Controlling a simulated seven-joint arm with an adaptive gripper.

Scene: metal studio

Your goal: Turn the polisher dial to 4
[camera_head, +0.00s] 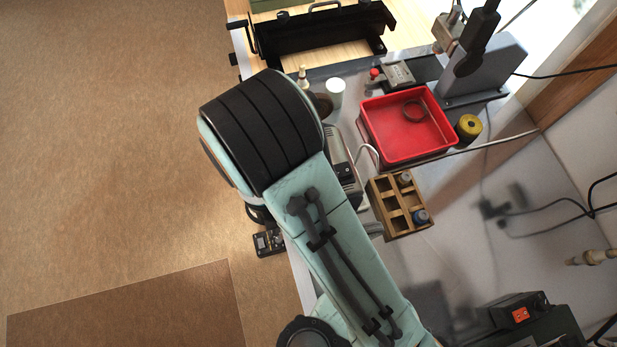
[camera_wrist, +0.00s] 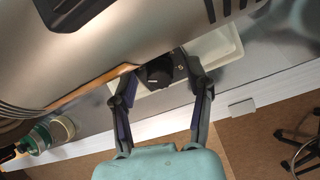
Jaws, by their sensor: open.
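The polisher (camera_wrist: 95,55) fills the upper left of the wrist view as a large silver-grey rounded body. Its black round dial (camera_wrist: 158,74) sits at its lower edge, with a small pale mark; no number on it is readable. My gripper (camera_wrist: 157,68) is open, with one dark finger on each side of the dial. I cannot tell whether either finger touches it. In the head view the polisher (camera_head: 341,168) shows only in part beside my arm, which hides the dial and my gripper.
A red tray (camera_head: 372,133) and a wooden rack (camera_head: 376,200) stand to the right of the polisher on the bench. A white cup (camera_head: 336,93) is beyond my arm. In the wrist view a pale tray (camera_wrist: 222,45) lies behind the dial, and jars (camera_wrist: 55,130) stand at left.

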